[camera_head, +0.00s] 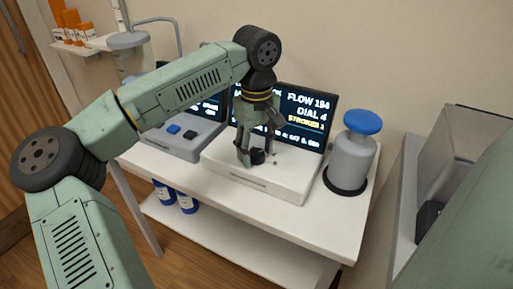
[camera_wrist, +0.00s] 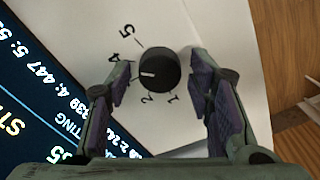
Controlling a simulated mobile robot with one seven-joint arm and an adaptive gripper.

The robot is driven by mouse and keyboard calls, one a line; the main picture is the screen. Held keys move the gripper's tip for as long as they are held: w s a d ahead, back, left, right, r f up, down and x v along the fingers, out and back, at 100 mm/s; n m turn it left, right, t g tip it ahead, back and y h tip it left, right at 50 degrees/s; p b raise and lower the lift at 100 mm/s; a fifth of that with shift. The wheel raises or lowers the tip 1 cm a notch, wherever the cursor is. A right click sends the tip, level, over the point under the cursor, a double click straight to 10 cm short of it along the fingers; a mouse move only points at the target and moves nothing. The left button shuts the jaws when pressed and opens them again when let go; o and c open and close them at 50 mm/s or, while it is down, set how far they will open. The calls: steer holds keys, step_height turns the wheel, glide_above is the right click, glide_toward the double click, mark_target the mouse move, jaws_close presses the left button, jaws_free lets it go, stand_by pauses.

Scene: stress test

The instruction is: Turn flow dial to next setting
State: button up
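The flow dial (camera_wrist: 160,68) is a round black knob with a white pointer mark, on a white panel with printed numbers around it. In the wrist view the pointer is toward the left, near the left finger; 5, 4, 2 and 1 show. In the head view the dial (camera_head: 257,157) is a dark knob on the white device (camera_head: 290,184). My gripper (camera_wrist: 160,72) is open, one finger on each side of the dial, with a small gap showing on both sides. The screen (camera_head: 306,112) reads "FLOW 194" and "DIAL 4"; my gripper covers part of it.
A grey device (camera_head: 190,140) with a blue button stands left of the white one. A grey canister with a blue top (camera_head: 352,150) stands to the right on the white table (camera_head: 300,220). Blue-labelled bottles (camera_head: 187,202) are on the lower shelf.

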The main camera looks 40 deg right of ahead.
mark_target(257, 152)
steer(key=shift+o, duration=0.4)
step_height(257, 152, up, 12)
stand_by(0.4)
stand_by(0.4)
